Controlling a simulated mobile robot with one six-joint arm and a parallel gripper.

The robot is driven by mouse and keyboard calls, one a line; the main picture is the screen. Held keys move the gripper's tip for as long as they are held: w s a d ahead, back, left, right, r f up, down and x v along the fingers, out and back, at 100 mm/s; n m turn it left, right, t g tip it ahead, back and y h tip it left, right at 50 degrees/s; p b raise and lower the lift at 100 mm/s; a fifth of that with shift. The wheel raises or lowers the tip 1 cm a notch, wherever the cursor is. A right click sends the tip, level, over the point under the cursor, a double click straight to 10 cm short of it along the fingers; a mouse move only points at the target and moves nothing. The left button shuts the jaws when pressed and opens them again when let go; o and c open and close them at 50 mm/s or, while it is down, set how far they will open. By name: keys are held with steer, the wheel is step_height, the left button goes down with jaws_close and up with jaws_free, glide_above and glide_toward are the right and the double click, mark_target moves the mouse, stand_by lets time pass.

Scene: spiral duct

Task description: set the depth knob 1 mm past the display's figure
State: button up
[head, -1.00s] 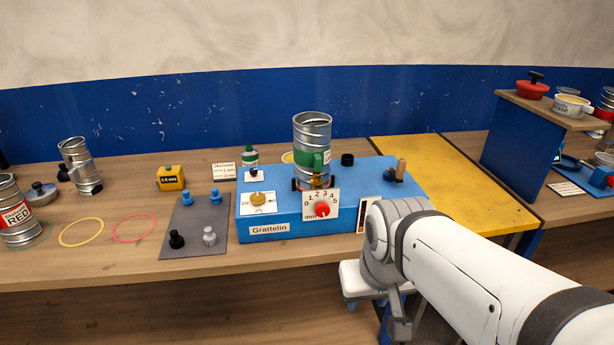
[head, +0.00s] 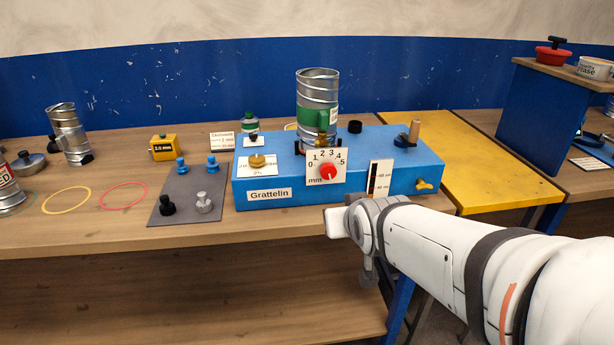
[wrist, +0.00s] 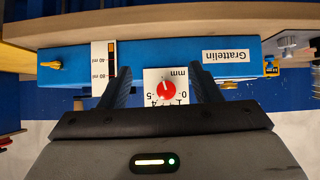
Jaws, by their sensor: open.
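The red depth knob (head: 328,172) sits on a white dial plate (head: 313,180) marked 0 to 5 and mm, on the front of the blue Grattelin machine (head: 215,190). The yellow display box (head: 164,148) stands left of the machine; its figure ends in mm but is too small to read surely. My gripper (wrist: 162,74) is open and empty. In the wrist view the knob (wrist: 166,90) appears between its fingers, upside down, with no contact visible. The knob's pale mark points towards the mm label there. In the head view the fingers are hidden.
A metal duct (head: 318,95) with a green band stands on the machine. A brass knob (head: 257,161) is left of the dial, a gauge card (head: 380,178) right of it, and a yellow tap (head: 426,185) beyond. A grey mat (head: 185,205) holds several small knobs.

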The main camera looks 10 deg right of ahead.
mark_target(329, 174)
steer(key=w+f+t+b, duration=0.4)
steer(key=w+t+b, duration=0.2)
steer(key=b, duration=0.3)
steer(key=w+r+t+b, duration=0.1)
steer(key=w+t+b, duration=0.1)
steer(key=w+r+t+b, duration=0.1)
steer(key=w+t+b, duration=0.1)
steer(key=w, duration=0.1)
steer(key=w+r+t+b, duration=0.1)
steer(key=w+b, duration=0.1)
steer(key=b, duration=0.1)
steer(key=shift+w+a+r+n+t+y, duration=0.25)
steer(key=shift+r+n+t+y, duration=0.15)
steer(key=shift+c, duration=0.3)
steer(key=c, duration=0.9)
